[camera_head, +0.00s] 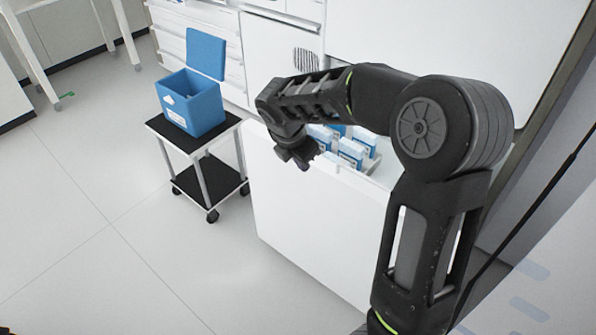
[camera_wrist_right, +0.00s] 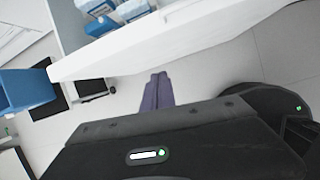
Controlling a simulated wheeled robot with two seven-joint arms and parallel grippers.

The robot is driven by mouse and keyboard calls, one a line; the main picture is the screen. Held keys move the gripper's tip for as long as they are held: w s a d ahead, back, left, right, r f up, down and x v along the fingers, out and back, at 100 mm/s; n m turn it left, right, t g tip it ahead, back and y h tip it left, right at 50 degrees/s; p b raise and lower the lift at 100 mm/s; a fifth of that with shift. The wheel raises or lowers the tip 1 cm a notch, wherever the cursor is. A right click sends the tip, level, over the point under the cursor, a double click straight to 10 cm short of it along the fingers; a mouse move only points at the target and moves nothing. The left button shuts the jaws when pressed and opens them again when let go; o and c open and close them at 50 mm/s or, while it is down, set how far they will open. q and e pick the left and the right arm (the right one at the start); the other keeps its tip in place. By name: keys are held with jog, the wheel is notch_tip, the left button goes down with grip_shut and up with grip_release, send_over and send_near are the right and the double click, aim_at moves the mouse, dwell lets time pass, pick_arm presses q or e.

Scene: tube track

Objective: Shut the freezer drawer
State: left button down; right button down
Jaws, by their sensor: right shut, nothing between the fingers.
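The white freezer drawer (camera_head: 300,215) stands pulled out from the white cabinet in the head view, with several blue-and-white boxes (camera_head: 352,152) inside it. My right gripper (camera_head: 300,160) is over the drawer's front top edge, and its fingers are shut and empty. In the right wrist view the closed fingers (camera_wrist_right: 157,82) point toward the floor just outside the drawer's white rim (camera_wrist_right: 160,52). I cannot tell whether they touch the drawer. My right arm hides part of the drawer's right side. My left gripper is not in view.
A black-topped wheeled cart (camera_head: 207,143) stands left of the drawer, carrying an open blue cooler box (camera_head: 192,100). White cabinets with drawers (camera_head: 200,42) line the back. The floor (camera_head: 120,230) in front and to the left is clear.

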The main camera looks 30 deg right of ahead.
aim_at(325, 174)
jog(key=shift+s+d+n+g, duration=0.35)
jog(key=shift+s+n+g, duration=0.05)
jog(key=shift+s+n, duration=0.4)
jog(key=shift+f, duration=0.1)
jog(key=d+f, duration=0.2)
jog(key=f, duration=0.1)
jog(key=w+d+f, duration=0.1)
jog(key=d+f, duration=0.1)
jog(key=f, duration=0.1)
jog(key=w+d+f+b, duration=0.1)
jog(key=d+f, duration=0.1)
jog(key=f, duration=0.1)
jog(key=shift+d, duration=0.4)
jog(key=shift+w+d+f, duration=0.1)
jog(key=shift+d, duration=0.2)
jog(key=shift+d, duration=0.15)
